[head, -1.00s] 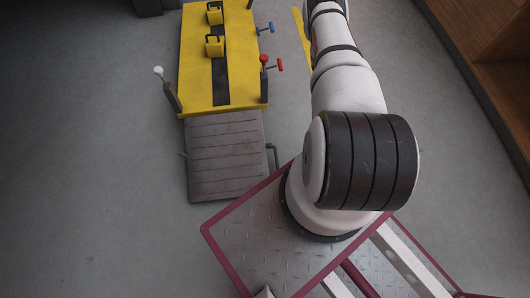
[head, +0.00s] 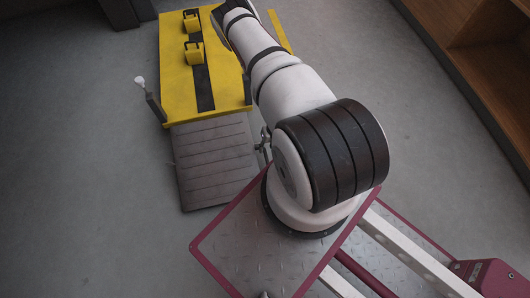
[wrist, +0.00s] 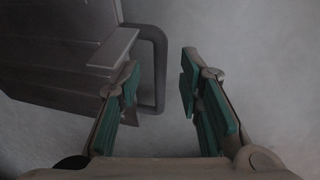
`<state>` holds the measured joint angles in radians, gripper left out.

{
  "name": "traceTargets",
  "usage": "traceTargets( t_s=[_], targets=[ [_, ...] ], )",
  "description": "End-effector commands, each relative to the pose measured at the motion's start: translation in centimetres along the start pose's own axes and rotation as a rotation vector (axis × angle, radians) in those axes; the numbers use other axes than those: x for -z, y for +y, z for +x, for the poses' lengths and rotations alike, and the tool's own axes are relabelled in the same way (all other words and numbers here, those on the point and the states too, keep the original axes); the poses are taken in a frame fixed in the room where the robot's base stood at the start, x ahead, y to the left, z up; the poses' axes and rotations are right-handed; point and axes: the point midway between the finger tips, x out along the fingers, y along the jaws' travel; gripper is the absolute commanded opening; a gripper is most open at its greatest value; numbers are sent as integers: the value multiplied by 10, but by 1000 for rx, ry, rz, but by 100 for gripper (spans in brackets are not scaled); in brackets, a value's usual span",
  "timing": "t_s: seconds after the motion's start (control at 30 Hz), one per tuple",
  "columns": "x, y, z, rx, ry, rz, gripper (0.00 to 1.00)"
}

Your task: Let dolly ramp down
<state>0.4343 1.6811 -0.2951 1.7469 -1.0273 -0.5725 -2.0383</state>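The grey ribbed ramp (head: 215,165) joins the near end of the yellow lift (head: 188,90) in the head view. I cannot tell whether its near edge touches the floor. In the wrist view the ramp (wrist: 50,60) fills the upper left, and a dark loop handle (wrist: 161,70) sticks out from its side. My gripper (wrist: 161,92) is open, with teal-padded fingers. The handle's outer bar shows between the fingers, and the left finger overlaps the loop; contact is not clear. In the head view my gripper (head: 263,145) is mostly hidden by my arm, at the ramp's right side.
A post with a white knob (head: 140,82) stands at the lift's near left corner. Two yellow blocks (head: 193,52) sit on the lift's deck. Wooden shelving (head: 480,60) stands at the right. The grey floor (head: 80,200) left of the ramp is clear.

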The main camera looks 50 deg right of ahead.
Motion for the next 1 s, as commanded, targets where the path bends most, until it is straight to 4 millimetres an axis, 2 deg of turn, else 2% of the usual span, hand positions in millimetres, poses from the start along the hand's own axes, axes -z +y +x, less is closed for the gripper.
traceTargets(
  t_s=[0.03,0.1,0.3,0.73,0.87,0.9,1.0],
  targets=[
    [0,-1,14,-1,0,0,33],
    [1,-1,25,0,1,1,33],
    [0,-1,48,0,0,1,33],
    [0,0,54,1,0,1,33],
    [0,0,54,1,0,1,4],
    [0,0,54,1,0,1,0],
    [0,0,54,1,0,1,0]
  ],
)
